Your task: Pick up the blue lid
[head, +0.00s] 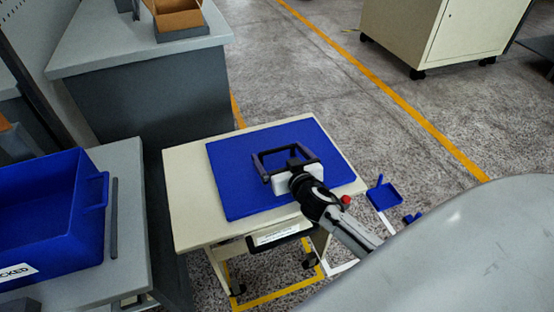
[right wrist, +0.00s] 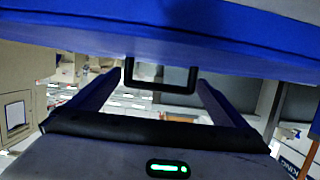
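The blue lid (head: 235,190) lies flat on a cream cart top (head: 187,205) in the head view. My right gripper (head: 283,152) is over the lid's middle, with its two dark fingers spread wide. In the right wrist view the lid (right wrist: 200,38) fills the top. A black loop handle (right wrist: 160,89) stands out from it and shows between the spread fingertips of the right gripper (right wrist: 162,80). I cannot tell whether the fingers touch the handle. My left gripper is not in view.
A blue bin (head: 82,235) with a partly visible label stands on a grey table at left. A grey counter (head: 110,50) holding an open cardboard box (head: 178,15) is behind it. A wheeled cabinet (head: 440,30) is at the back right.

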